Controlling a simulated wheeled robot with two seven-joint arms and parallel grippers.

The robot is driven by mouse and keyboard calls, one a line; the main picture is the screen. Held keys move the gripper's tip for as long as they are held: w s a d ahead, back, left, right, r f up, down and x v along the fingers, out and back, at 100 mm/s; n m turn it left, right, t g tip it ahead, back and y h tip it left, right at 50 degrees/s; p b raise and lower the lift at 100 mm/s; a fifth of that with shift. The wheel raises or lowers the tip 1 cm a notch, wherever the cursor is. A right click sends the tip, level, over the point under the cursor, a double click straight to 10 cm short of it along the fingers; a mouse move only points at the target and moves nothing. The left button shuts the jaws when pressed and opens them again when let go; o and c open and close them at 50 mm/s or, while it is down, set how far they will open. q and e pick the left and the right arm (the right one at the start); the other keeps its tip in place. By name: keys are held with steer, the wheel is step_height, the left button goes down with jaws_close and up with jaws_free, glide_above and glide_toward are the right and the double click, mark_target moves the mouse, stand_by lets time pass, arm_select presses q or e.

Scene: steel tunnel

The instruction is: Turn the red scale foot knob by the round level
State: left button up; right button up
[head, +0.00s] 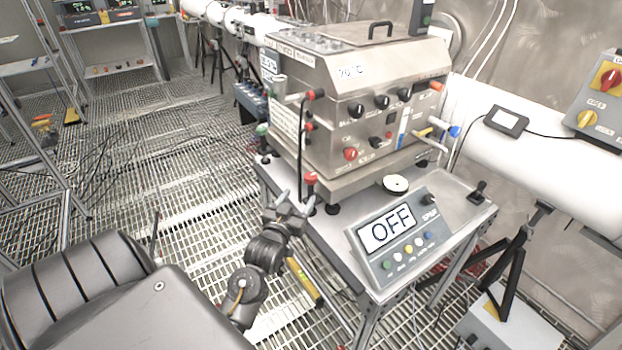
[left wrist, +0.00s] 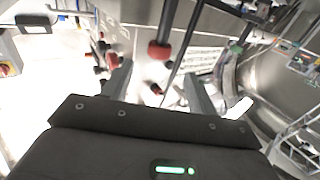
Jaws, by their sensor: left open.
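The red scale foot knob (head: 311,178) stands on a dark stem at the near left corner of the steel machine. My left gripper (head: 290,204) is just left of it in the head view, open and apparently empty. In the left wrist view a large red knob on a dark stem (left wrist: 159,50), seemingly the same one, appears beyond and between the open fingers (left wrist: 158,90); contact cannot be made out. A round white disc with a dark rim, which looks like the round level (head: 395,184), lies on the bench in front of the machine. My right gripper is out of view.
The steel machine (head: 355,110) fills the bench, with red-tipped levers (head: 311,94) above the knob. A display reading OFF (head: 392,232) sits at the bench's front. Grating floor (head: 170,190) is open at left.

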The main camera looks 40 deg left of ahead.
mark_target(308, 182)
arm_select(q)
steer(key=p+x, duration=0.1)
steer(key=x, duration=0.7)
steer(key=shift+w+a+p, duration=0.1)
steer(key=shift+w+p, duration=0.25)
steer(key=shift+p, duration=0.05)
steer(key=shift+x, duration=0.75)
steer(key=c, duration=1)
steer(key=shift+n+g+y, duration=0.7)
steer(key=shift+n+y, duration=0.5)
steer(key=shift+y, duration=0.4)
steer(key=shift+n+g+y, duration=1.1)
steer(key=shift+y, duration=0.4)
